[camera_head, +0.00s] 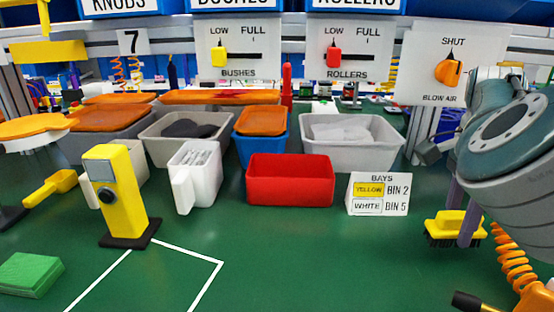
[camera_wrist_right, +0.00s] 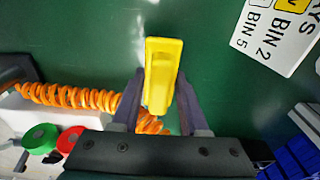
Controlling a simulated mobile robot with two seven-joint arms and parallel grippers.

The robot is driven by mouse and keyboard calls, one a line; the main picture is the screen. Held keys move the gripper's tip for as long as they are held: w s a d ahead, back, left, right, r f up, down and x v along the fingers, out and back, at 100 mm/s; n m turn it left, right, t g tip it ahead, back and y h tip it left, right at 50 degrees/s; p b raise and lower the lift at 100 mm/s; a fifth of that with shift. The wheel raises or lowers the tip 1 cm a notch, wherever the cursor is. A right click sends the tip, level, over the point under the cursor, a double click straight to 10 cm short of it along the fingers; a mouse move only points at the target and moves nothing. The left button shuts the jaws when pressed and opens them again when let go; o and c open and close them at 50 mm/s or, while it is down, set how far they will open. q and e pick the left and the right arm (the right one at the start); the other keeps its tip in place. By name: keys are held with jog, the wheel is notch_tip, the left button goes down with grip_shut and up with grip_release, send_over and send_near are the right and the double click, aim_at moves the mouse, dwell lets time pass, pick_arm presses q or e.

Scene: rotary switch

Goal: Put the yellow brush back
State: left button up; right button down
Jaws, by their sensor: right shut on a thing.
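The yellow brush (camera_head: 455,223) with dark bristles facing down is at the right in the head view, at or just above the green table; I cannot tell if it touches. My right gripper (camera_head: 461,216) comes down from above and is shut on it. In the right wrist view the yellow brush (camera_wrist_right: 163,62) lies between the two grey-purple fingers of the right gripper (camera_wrist_right: 160,80). My left gripper is not in view.
A bay card (camera_head: 379,194) and a red bin (camera_head: 290,180) stand left of the brush. An orange coiled hose (camera_head: 512,262) is close on its right. A yellow post (camera_head: 121,192) and green block (camera_head: 29,274) are at left. The front middle table (camera_head: 320,262) is clear.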

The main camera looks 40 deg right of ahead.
aim_at(452, 236)
jog(key=shift+a+f, duration=0.1)
jog(key=shift+f, duration=1.2)
jog(key=shift+f, duration=0.2)
jog(key=shift+c, duration=2.1)
grip_release()
jog(key=r+p, duration=0.1)
jog(key=r, duration=0.2)
jog(key=r+p, duration=0.1)
jog(key=r, duration=0.7)
jog(key=shift+w+a+r+p, duration=0.15)
jog(key=shift+w+a+p, duration=0.25)
jog(key=shift+r, duration=0.55)
